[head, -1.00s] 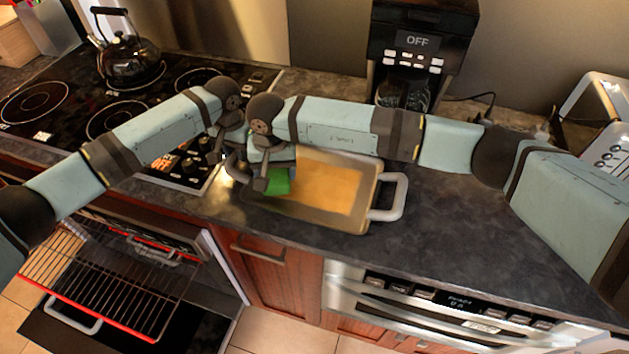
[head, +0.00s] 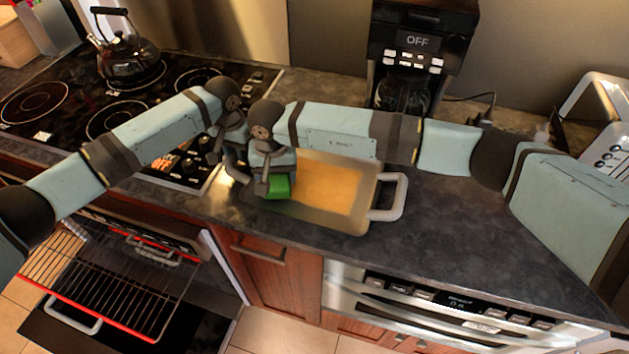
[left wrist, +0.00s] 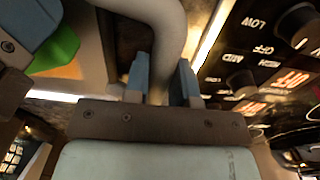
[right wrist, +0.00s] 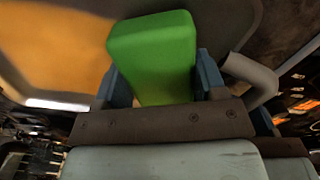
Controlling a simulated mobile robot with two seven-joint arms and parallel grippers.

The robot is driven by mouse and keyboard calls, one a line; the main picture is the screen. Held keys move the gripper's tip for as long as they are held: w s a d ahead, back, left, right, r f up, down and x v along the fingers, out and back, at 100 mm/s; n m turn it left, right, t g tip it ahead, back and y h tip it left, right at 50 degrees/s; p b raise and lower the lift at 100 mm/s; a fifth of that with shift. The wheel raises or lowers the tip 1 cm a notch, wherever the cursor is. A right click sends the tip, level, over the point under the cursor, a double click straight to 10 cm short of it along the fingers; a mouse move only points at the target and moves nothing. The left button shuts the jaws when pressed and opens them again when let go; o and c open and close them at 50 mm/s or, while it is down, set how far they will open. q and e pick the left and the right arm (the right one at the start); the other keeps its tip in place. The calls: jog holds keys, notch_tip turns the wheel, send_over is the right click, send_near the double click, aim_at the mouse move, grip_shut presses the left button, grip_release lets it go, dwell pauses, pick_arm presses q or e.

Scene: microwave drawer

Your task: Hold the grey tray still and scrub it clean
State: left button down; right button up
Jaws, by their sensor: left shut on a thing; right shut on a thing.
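The grey tray (head: 349,226) lies on the dark counter, with an orange-brown stain (head: 328,187) over much of its inside. It has a light grey handle (head: 398,197) at its right end and another at its left end, seen in the left wrist view (left wrist: 168,40). My left gripper (left wrist: 165,78) is shut on that left handle. My right gripper (right wrist: 160,85) is shut on a green sponge (right wrist: 152,50) and holds it at the tray's left part, by the edge of the stain. In the head view the sponge (head: 279,187) is partly hidden by my right gripper (head: 273,180).
A stovetop with a kettle (head: 129,55) is at the left, its knobs close to my left gripper. A coffee maker (head: 420,45) stands behind the tray and a toaster (head: 607,130) at the right. An open oven with a rack (head: 105,280) is below. The counter right of the tray is clear.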

aim_at(308, 195)
jog(key=shift+f, duration=0.55)
jog(key=shift+d, duration=0.1)
jog(key=shift+s+d, duration=0.55)
jog(key=shift+d, duration=0.65)
jog(key=shift+s+d, duration=0.55)
jog(key=shift+d, duration=0.6)
jog(key=shift+s+d, duration=0.55)
jog(key=shift+d, duration=0.65)
jog(key=shift+s+d+f, duration=0.1)
jog(key=shift+s+d, duration=0.2)
jog(key=shift+d, duration=0.35)
jog(key=shift+s+d+f, duration=0.1)
jog(key=shift+s+d, duration=0.15)
jog(key=shift+d, duration=0.4)
